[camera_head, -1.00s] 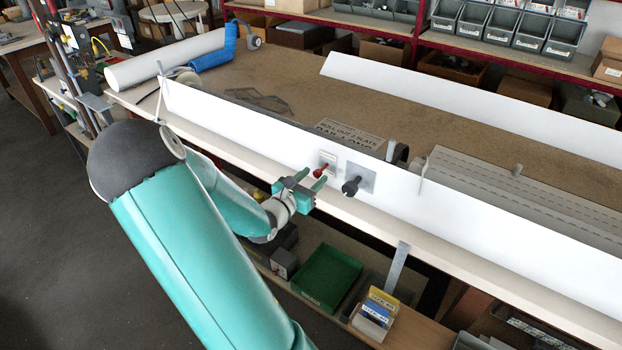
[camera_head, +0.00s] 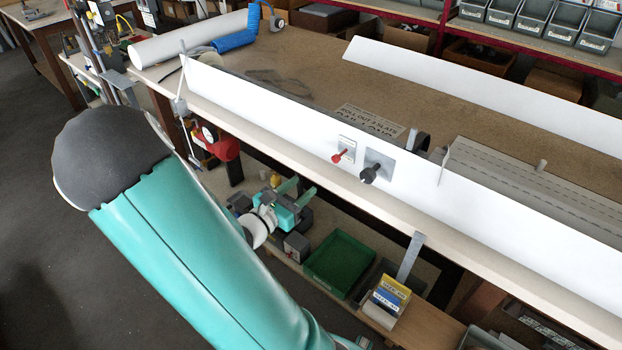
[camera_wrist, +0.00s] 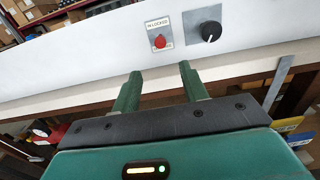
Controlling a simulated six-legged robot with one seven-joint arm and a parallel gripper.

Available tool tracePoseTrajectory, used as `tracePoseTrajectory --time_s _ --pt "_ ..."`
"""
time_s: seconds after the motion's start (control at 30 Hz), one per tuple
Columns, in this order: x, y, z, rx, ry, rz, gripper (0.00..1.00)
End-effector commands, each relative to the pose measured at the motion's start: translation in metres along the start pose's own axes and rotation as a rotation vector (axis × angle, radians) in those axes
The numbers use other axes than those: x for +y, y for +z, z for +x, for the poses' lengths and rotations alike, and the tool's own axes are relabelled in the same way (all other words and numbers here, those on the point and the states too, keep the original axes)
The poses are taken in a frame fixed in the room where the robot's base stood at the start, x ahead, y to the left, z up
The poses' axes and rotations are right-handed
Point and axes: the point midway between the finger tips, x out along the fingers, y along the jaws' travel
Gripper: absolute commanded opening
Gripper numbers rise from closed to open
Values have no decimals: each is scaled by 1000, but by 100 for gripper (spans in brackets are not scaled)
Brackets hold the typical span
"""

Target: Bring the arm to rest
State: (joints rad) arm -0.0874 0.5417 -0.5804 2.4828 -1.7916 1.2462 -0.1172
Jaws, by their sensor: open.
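My gripper (camera_head: 298,188) is open and empty. In the head view it hangs low in front of the bench, below the bench's front edge and clear of the white panel (camera_head: 270,110). In the wrist view the two green fingers (camera_wrist: 159,88) stand apart, with the panel's red knob (camera_wrist: 160,42) and black knob (camera_wrist: 210,31) beyond them. The red knob sits under a small label that reads as locked. My teal arm fills the lower left of the head view.
The bench top (camera_head: 300,60) carries a white roll (camera_head: 185,40) and a blue roll (camera_head: 236,41). Below are a green tray (camera_head: 340,258) and yellow and blue boxes (camera_head: 389,296) on a low shelf. A red device (camera_head: 222,150) hangs under the bench's left part. Open floor lies at left.

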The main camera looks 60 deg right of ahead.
Motion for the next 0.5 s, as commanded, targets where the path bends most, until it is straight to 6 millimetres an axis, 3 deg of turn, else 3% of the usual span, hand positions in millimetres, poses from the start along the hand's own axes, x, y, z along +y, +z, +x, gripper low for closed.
tracePoseTrajectory --time_s 0.13,0.5 --pt "0 0 -9 0 0 -1 44" --pt "0 0 -8 0 -1 -1 44"
